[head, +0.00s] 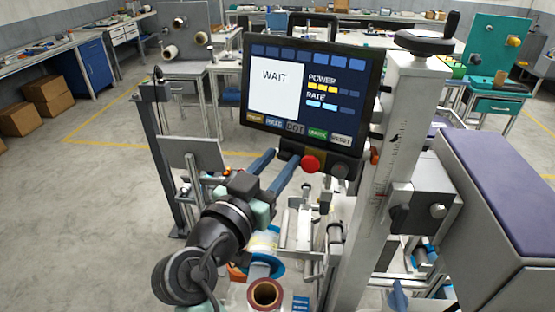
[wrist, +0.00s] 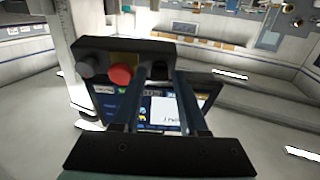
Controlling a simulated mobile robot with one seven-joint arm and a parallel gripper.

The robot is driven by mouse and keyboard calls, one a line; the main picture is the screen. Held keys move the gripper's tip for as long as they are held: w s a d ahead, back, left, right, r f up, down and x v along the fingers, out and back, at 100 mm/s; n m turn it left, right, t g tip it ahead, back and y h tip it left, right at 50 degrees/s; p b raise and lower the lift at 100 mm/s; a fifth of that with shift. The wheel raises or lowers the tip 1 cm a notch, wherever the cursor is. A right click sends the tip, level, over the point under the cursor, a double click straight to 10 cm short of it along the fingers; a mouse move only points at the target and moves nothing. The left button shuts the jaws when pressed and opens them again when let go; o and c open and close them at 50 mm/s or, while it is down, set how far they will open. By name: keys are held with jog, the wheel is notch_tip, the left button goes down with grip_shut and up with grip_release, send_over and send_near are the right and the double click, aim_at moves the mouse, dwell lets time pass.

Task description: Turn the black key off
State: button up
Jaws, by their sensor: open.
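The control box (head: 325,168) sits under the screen and carries a red button (head: 311,163) and a dark round knob (head: 341,167). In the wrist view, which shows the screen upside down, a small dark shape that looks like the black key (wrist: 160,69) is on the box, right of the red button (wrist: 121,76). My gripper (head: 285,157) is open, its two long fingers reaching to the left end of the box. In the wrist view the key shows between the fingertips (wrist: 155,76). Contact and the key's turn angle cannot be told. The head view hides the key behind the fingers.
The screen (head: 314,92) above the box reads WAIT, with POWER and RATE bars. A grey column (head: 382,190) stands right of it. A reel with a reddish-brown roll (head: 265,294) is below my arm. Open floor (head: 85,210) lies to the left.

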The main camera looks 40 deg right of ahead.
grip_shut()
